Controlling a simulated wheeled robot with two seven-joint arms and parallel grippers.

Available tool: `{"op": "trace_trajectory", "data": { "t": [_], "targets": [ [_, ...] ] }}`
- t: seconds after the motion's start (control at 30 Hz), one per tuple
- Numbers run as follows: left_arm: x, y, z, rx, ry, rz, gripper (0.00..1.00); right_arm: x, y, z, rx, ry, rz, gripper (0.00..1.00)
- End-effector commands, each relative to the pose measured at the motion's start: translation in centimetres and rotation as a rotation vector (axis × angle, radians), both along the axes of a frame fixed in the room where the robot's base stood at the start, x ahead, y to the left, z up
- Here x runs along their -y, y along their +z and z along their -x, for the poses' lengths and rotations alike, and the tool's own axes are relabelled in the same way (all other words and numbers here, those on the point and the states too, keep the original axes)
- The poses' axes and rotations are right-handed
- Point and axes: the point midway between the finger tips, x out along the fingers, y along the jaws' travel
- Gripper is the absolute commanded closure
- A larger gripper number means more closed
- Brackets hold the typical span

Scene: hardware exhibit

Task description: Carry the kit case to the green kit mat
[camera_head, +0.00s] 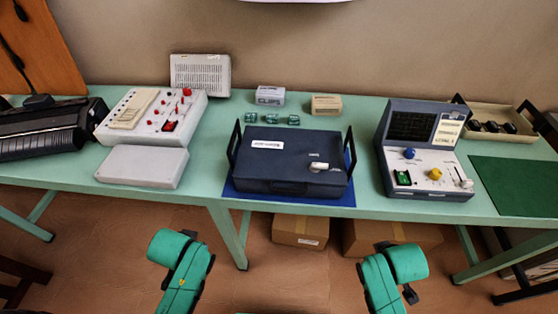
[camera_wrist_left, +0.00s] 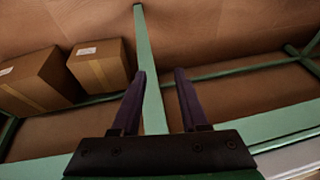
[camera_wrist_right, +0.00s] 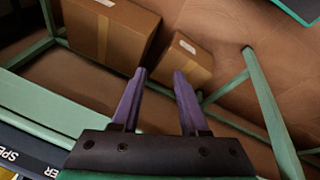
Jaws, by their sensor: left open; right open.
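The kit case (camera_head: 290,160) is a dark blue flat box with a white label, a pale knob and a black upright handle at each side. It lies on a blue mat (camera_head: 240,194) at the middle of the table. The green kit mat (camera_head: 515,184) lies bare at the table's right end. My left gripper (camera_wrist_left: 160,72) is open and empty, and so is my right gripper (camera_wrist_right: 159,72). Both are below or in front of the table edge, apart from the case. In the head view only my green arm links show, and the fingers are hidden.
A blue-grey instrument with a screen (camera_head: 412,122) stands between the case and the green mat. A beige tray (camera_head: 484,134) is behind the mat. A white panel (camera_head: 142,166) is left of the case, small blocks (camera_head: 271,119) behind. Cardboard boxes (camera_head: 300,231) are under the table.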

Motion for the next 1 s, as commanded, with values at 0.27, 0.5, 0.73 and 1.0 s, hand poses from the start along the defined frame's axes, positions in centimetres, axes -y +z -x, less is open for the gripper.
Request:
{"op": "trace_trajectory", "data": {
  "t": [0.27,0.5,0.73,1.0],
  "targets": [
    [-4.3,14.2,-5.9,0.570,0.314,-0.221,0.56,5.6,14.6,-5.1,0.218,0.508,0.822,0.56],
    [3.5,21.3,-9.3,1.146,0.130,-0.023,0.56,-2.6,21.8,-8.8,0.194,1.249,1.810,0.56],
    [9.4,20.6,-8.2,1.230,-0.070,0.178,0.56,-9.3,20.6,-8.3,0.111,1.614,2.268,0.56],
    [9.4,20.7,-8.4,1.232,-0.064,0.178,0.56,-9.2,20.7,-8.5,0.110,1.608,2.267,0.56]
  ]
}}
